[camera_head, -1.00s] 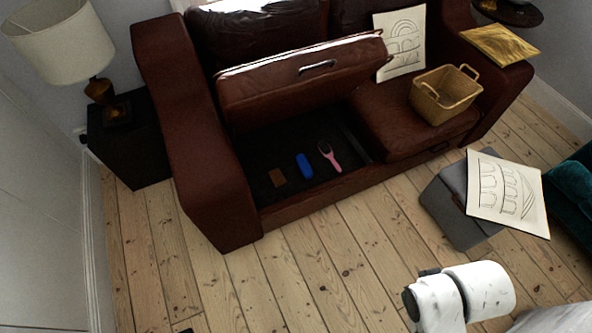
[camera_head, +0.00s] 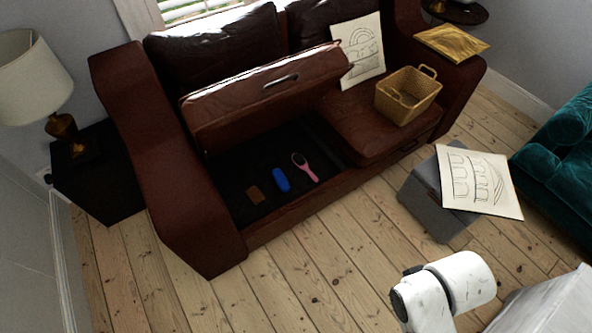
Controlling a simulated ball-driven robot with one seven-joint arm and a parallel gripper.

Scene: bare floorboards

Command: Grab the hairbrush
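A pink hairbrush (camera_head: 305,167) lies in the dark open storage compartment under the raised left seat of a brown leather sofa (camera_head: 166,190). Its rounded head points up and left, and its handle points down and right. A blue object (camera_head: 281,180) and a flat brown item (camera_head: 255,195) lie to its left, apart from it. The raised seat (camera_head: 265,95) leans above the compartment. Part of my white arm shows at the lower right, well away from the sofa. My gripper is not in view.
A grey box (camera_head: 428,205) with a drawing sheet (camera_head: 478,180) on top stands right of the sofa front. A wicker basket (camera_head: 408,94) sits on the right seat. A black side table (camera_head: 98,175) stands left. Floorboards in front are clear.

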